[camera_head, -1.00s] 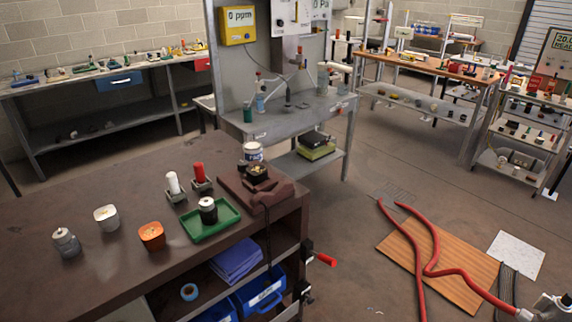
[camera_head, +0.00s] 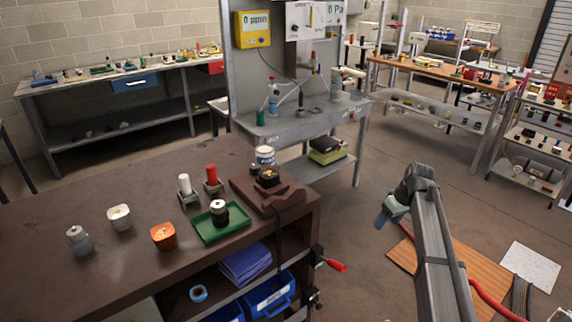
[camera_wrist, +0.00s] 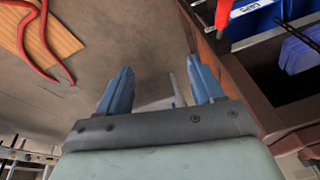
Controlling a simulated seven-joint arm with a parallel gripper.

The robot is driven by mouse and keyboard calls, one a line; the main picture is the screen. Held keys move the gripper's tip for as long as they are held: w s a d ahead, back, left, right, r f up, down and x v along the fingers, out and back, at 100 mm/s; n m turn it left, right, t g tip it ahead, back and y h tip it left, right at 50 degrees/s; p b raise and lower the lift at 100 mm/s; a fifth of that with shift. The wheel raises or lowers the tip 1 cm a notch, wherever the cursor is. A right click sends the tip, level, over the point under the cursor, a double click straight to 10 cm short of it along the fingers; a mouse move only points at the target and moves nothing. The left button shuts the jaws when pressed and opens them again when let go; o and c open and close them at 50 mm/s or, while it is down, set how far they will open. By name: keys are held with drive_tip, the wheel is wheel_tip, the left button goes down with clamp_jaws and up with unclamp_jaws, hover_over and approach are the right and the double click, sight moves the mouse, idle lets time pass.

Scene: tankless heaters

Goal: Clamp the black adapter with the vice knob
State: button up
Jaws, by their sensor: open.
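A black piece with a gold-coloured top (camera_head: 267,176), which looks like the black adapter, sits on the brown vice (camera_head: 284,197) at the bench's right corner. I cannot tell whether the jaws grip it. A red handle (camera_head: 336,266), perhaps the vice knob, sticks out from a dark clamp-like fitting at the bench's side. The red handle also shows at the top of the wrist view (camera_wrist: 223,14). My gripper (camera_head: 381,221) is right of the bench, above the floor, apart from the handle. Its two blue fingers (camera_wrist: 159,65) are open with nothing between them.
A green tray (camera_head: 236,233) with a black-and-white cylinder, an orange cup (camera_head: 163,236) and several small items stand on the brown bench (camera_head: 90,275). Blue bins (camera_head: 268,299) sit below. A grey workstation (camera_head: 300,127) stands behind. Floor lies open between bench and wooden board (camera_head: 480,270).

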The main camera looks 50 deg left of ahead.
drive_tip(key=s+a+r+n, duration=0.2)
drive_tip(key=s+a+r, duration=0.15)
drive_tip(key=a, duration=0.35)
drive_tip(key=s+a+r+n+g, duration=0.1)
drive_tip(key=s+a+r, duration=0.2)
drive_tip(key=a+r, duration=0.25)
drive_tip(key=s+a+r+n, duration=0.2)
drive_tip(key=s+a+r, duration=0.15)
drive_tip(key=a, duration=0.35)
drive_tip(key=n+g, duration=0.1)
drive_tip(key=n, duration=0.4)
approach(255, 166)
drive_tip(key=shift+y, duration=0.3)
drive_tip(key=x, duration=0.9)
drive_tip(key=shift+w+d+f, duration=0.1)
drive_tip(key=shift+d+f, duration=0.1)
drive_tip(key=c, duration=1.1)
drive_tip(key=shift+o, duration=0.2)
